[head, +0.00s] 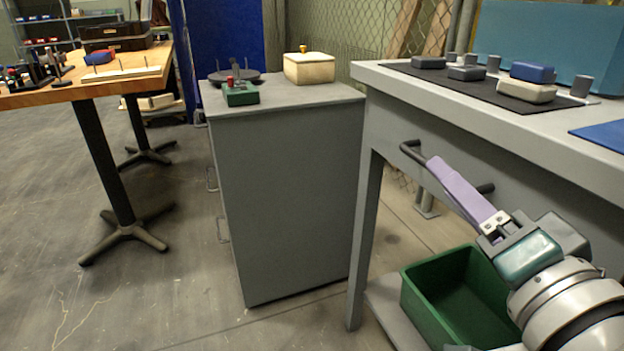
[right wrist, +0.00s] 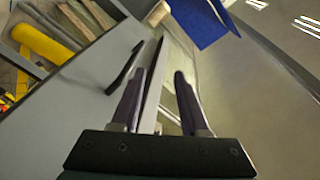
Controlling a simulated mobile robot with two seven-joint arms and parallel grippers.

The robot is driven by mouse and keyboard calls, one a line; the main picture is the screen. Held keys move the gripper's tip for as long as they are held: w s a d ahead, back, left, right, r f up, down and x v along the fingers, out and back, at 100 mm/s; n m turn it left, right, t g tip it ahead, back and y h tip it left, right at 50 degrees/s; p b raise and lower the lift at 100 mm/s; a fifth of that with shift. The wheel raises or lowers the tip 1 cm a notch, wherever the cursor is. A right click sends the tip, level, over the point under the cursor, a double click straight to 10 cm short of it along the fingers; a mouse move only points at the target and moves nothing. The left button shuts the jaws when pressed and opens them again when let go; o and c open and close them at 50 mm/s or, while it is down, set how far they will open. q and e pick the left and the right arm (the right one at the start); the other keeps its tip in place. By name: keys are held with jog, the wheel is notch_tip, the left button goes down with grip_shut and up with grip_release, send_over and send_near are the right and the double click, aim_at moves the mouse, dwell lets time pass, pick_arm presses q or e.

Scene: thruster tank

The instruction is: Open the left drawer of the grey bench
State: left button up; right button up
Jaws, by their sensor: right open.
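The grey bench (head: 440,95) stands at the right of the head view. A dark bar handle (head: 408,150) sits on its front, below the top; the handle's middle is hidden behind my gripper. The drawer front around it looks shut. My right gripper (head: 436,167), with purple fingers, is at the handle, pointing up and left. In the right wrist view the gripper (right wrist: 160,72) is open, with nothing clearly between its fingers. The handle (right wrist: 124,68) shows there just left of the left finger; I cannot tell whether they touch. My left gripper is out of view.
A green bin (head: 425,305) stands under the bench. A grey cabinet (head: 290,190) with a cream box (head: 309,70) on it stands left of the bench. Small blocks lie on a dark mat (head: 480,85) on the benchtop.

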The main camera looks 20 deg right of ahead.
notch_tip(320, 180, down, 5)
jog(key=d+m+t+h+b, duration=0.2)
jog(key=m+b, duration=0.1)
jog(key=b, duration=0.2)
jog(key=shift+h, duration=0.4)
jog(key=b+x, duration=0.1)
jog(key=x, duration=0.4)
jog(key=b+x, duration=0.1)
jog(key=x, duration=0.4)
jog(key=shift+w+f, duration=0.15)
jog(key=shift+w, duration=0.15)
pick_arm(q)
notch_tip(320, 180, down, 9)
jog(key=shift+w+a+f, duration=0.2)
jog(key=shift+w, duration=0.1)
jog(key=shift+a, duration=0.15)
pick_arm(e)
grip_shut()
